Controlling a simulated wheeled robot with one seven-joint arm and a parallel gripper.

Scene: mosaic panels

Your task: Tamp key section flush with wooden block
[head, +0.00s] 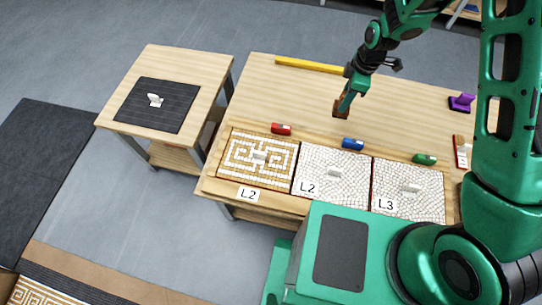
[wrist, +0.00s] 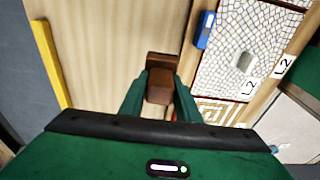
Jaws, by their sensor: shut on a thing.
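My gripper (head: 344,98) is shut on a brown wooden block (head: 340,112) above the table, behind the panels. In the wrist view the block (wrist: 163,62) sits between the green fingers of my gripper (wrist: 160,95). The key section is not clearly marked. Whether any section stands proud is too small to tell.
Red (head: 281,129), blue (head: 352,143) and green (head: 424,159) small blocks lie behind the panels. A yellow bar (head: 308,65) lies along the back edge, and a purple holder (head: 461,103) stands at right. A side table (head: 185,72) bears a black mat (head: 180,118). The table's back middle is clear.

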